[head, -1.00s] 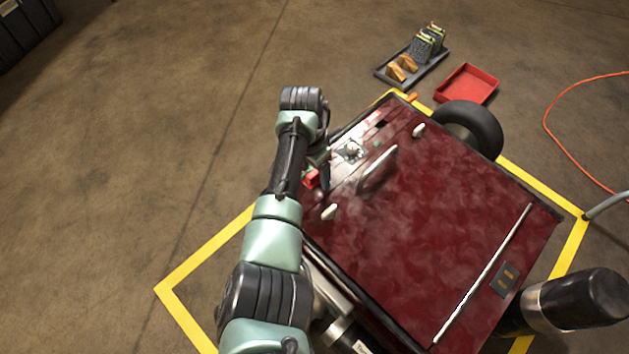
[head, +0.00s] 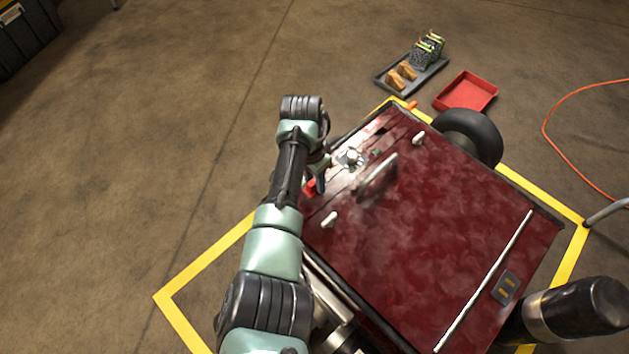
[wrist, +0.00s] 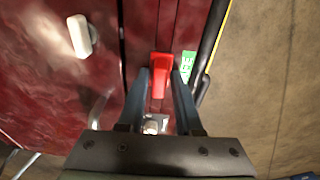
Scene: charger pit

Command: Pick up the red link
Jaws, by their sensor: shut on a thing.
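The red link (wrist: 161,68) shows in the wrist view as a small red block between the tips of my two fingers. My gripper (wrist: 161,82) is shut on it, with a finger along each side. In the head view the red link (head: 310,187) is a small red patch at the left edge of the dark red machine, partly hidden by my arm. My gripper (head: 320,180) is over that edge, and its fingertips are hard to make out there. I cannot tell whether the link is clear of the surface below it.
The dark red machine top (head: 440,220) carries a raised metal handle (head: 377,176) and pale knobs (head: 329,219). A grey tray (head: 440,66) with blocks and a red tray (head: 467,92) lie on the floor beyond. An orange cable (head: 553,115) lies at right.

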